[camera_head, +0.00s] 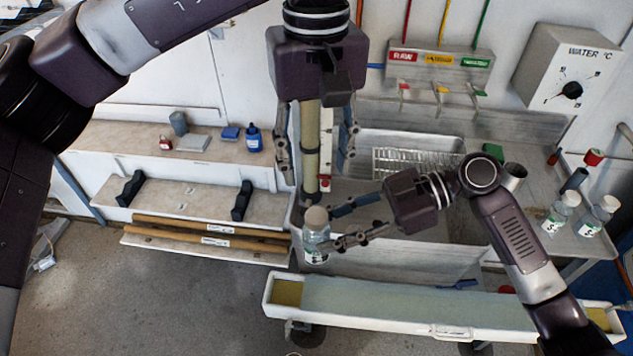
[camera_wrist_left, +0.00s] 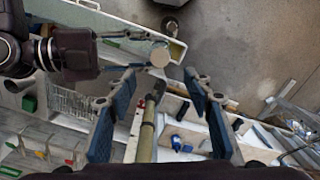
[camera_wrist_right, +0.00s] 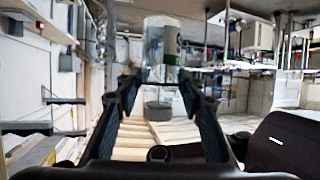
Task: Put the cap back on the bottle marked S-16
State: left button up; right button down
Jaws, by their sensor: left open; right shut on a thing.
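A clear bottle (camera_head: 316,250) with a white-green label hangs upright in the head view; its label is unreadable here. A beige-grey cap (camera_head: 316,216) sits at its top; how tightly it is seated cannot be told. My right gripper (camera_head: 336,229) is shut on this bottle from the right. The right wrist view shows the bottle (camera_wrist_right: 161,45) between the fingers, with the grey cap (camera_wrist_right: 158,110) lower in the picture. My left gripper (camera_head: 314,172) is open, pointing down above the bottle. In the left wrist view the round cap (camera_wrist_left: 160,55) lies just beyond its fingertips.
A tan upright tube (camera_head: 310,130) shows between my left fingers. Two labelled, capped bottles (camera_head: 557,215) (camera_head: 596,217) stand on the right counter. A sink with a wire rack (camera_head: 410,162) lies behind the right arm. A long white trough (camera_head: 400,305) lies in front.

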pick_arm(q)
jog(key=shift+r, duration=0.75)
